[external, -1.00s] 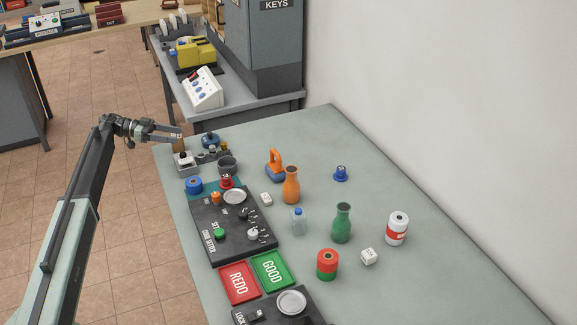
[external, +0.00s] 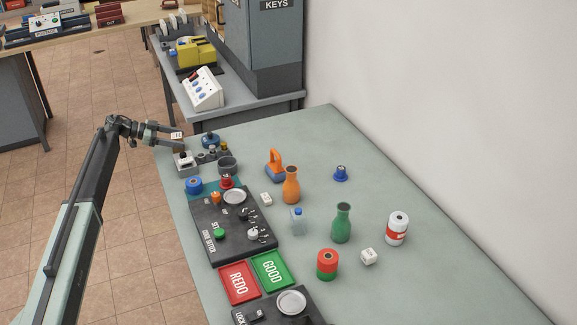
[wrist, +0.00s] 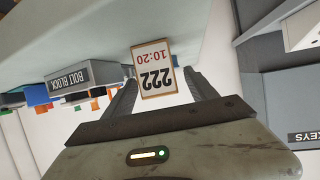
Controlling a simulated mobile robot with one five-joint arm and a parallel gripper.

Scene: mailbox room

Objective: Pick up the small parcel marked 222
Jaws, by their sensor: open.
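The small parcel marked 222 shows in the wrist view (wrist: 155,70) as a white label face in a brown border, its print upside down, with 10:20 in red. It stands between the two fingers of my gripper (wrist: 160,77), which are apart, one on each side. I cannot tell whether either finger touches it. In the external view my gripper (external: 180,138) is at the far left corner of the green-grey table, with the parcel's pale face (external: 176,135) small between its fingers.
A bolt block (wrist: 83,77) with a grey labelled face is close by in the wrist view. A white-topped device (external: 185,159) and a blue object (external: 210,140) stand just right of my gripper. A grey side table (external: 240,108) and a KEYS cabinet (external: 275,45) are behind.

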